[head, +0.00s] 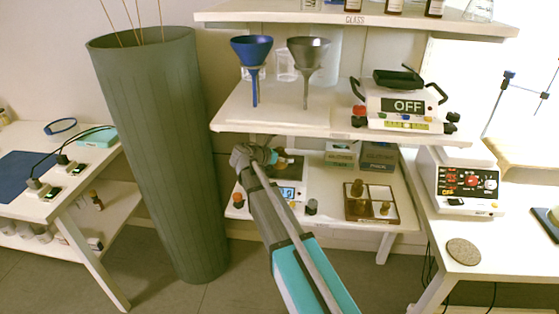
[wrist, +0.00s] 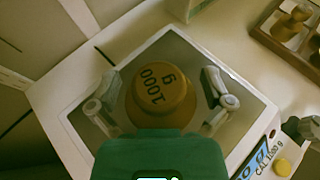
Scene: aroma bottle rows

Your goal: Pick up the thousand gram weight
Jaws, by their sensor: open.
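The thousand gram weight (wrist: 158,92) is a round brass-coloured piece marked "1000 g". In the wrist view it sits on the square pan of a white scale (wrist: 62,92). My gripper (wrist: 160,78) is open, with one finger on each side of the weight; I cannot tell whether either touches it. In the head view my gripper (head: 262,156) reaches over the lower shelf, at the scale (head: 290,194). The weight is not clearly visible there, being behind my arm and gripper.
A wooden weight box (head: 358,212) with smaller brass weights stands right of the scale; it also shows in the wrist view (wrist: 268,36). Two boxes (head: 379,157) stand behind. The upper shelf (head: 240,118), with funnels, hangs above. A tall grey-green bin (head: 165,160) stands left.

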